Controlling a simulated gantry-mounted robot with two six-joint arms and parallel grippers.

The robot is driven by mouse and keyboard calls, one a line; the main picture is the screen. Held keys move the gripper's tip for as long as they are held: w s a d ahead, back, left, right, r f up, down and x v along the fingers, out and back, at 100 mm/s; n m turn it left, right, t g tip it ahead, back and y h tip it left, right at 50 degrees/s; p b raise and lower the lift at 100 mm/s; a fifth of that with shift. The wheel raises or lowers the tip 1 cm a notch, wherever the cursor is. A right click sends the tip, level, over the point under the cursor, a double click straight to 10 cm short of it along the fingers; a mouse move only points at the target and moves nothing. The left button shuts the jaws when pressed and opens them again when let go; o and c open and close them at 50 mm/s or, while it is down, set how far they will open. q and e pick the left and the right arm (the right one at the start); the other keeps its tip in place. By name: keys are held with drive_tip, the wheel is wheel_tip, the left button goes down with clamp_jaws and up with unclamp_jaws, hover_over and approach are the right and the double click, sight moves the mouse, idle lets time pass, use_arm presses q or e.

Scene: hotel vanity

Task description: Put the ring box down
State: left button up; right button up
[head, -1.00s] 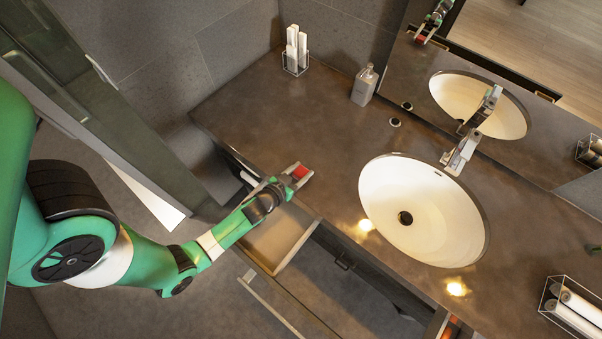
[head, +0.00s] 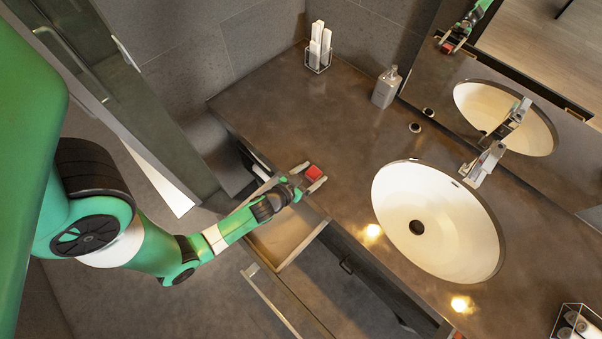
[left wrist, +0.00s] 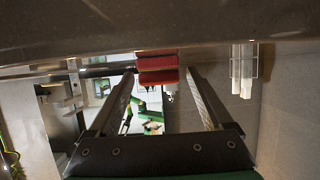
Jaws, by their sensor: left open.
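The small red ring box (head: 314,172) rests on the dark countertop near its front edge, above the open drawer. My left gripper (head: 309,176) is open, with its fingers on either side of the box and gaps visible beside it. In the left wrist view, the ring box (left wrist: 157,68) shows as two red blocks with a seam between them, against the dark counter surface at the top. The open fingers of my left gripper (left wrist: 160,75) flank it there. My right gripper is not in view.
An open drawer (head: 288,240) lies below the left forearm. A white sink (head: 440,245) with a faucet (head: 484,163) is to the right. A soap bottle (head: 386,87) and a rack of white rolls (head: 318,48) stand farther back. The counter between them is clear.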

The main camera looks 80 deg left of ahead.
use_arm(q)
drive_tip(key=b+v, duration=0.2)
drive_tip(key=v, duration=0.8)
drive_tip(key=shift+s+d, duration=0.25)
